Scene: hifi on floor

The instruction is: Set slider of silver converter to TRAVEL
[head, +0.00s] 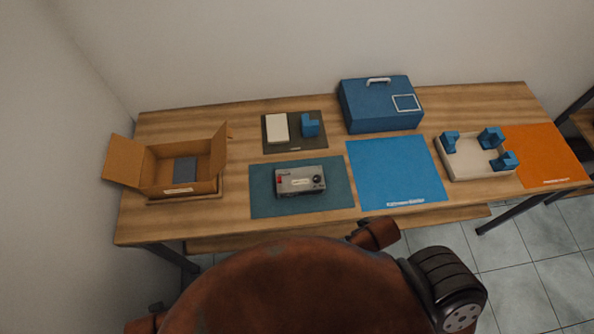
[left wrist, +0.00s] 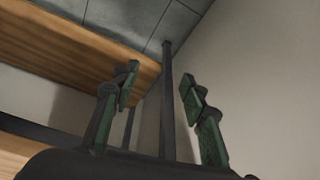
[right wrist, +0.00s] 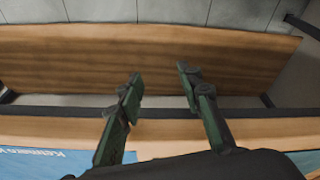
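The silver converter (head: 300,180) lies on a dark teal mat (head: 265,205) at the front middle of the table in the head view. It has a red part at its left, a dark round part at its right and a small pale label; the slider's setting is too small to read. My left gripper (left wrist: 158,88) is open and empty in the left wrist view, near a table edge and leg. My right gripper (right wrist: 158,80) is open and empty in the right wrist view, near the table's edge. Neither gripper shows in the head view.
An open cardboard box (head: 150,173) stands left of the converter. A blue case (head: 380,108) stands behind a blue mat (head: 395,175). A dark tray (head: 295,146) holds a white block and a blue block. A white base (head: 475,165) with blue blocks and an orange mat (head: 550,155) lie right.

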